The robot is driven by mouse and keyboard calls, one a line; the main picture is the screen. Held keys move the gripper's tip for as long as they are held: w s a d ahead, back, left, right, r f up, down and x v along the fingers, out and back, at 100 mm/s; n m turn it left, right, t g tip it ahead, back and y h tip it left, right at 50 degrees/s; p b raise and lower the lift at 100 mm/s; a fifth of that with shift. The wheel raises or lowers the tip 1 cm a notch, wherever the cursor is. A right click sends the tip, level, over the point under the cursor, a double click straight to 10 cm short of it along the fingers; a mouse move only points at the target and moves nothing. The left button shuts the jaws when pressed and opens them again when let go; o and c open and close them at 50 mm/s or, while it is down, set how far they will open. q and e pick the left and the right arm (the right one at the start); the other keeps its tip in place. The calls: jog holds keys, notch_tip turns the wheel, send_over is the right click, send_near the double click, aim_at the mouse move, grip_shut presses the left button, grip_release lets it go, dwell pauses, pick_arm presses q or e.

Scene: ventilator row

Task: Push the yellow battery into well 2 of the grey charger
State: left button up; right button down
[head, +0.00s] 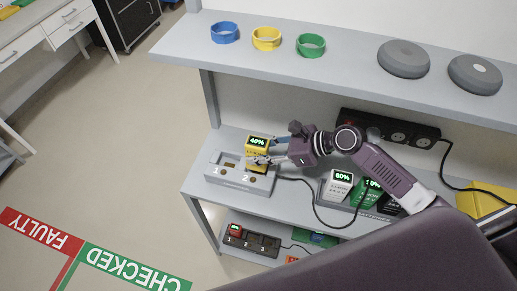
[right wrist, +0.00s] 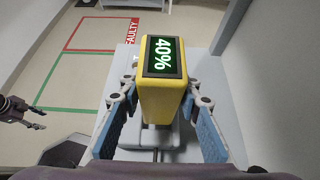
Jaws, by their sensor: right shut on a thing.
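The yellow battery (head: 258,155), with a green 40% display on top, stands upright at the well 2 side of the grey charger (head: 212,176). In the head view its lower end is partly hidden by my fingers, and I cannot tell how deep it sits in the well. My right gripper (head: 266,151) is shut on the battery. The right wrist view shows the battery (right wrist: 160,95) between blue-padded fingers of the gripper (right wrist: 158,112). My left gripper (right wrist: 30,115) shows small at the left of that view; its opening is unclear.
White (head: 337,187), green and black batteries stand to the right, partly behind my right arm. A dark charger (head: 252,243) is on the lower shelf. Blue, yellow and green rings (head: 311,45) and grey discs (head: 404,58) lie on the upper shelf. A black cable crosses the shelf.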

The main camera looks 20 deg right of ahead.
jog(key=shift+s+f+b, duration=0.1)
jog(key=shift+f+b, duration=0.4)
jog(key=shift+f, duration=1.5)
dwell(1.2)
jog(key=c, duration=1.3)
grip_release()
jog(key=shift+v, duration=6)
jog(key=shift+s, duration=0.1)
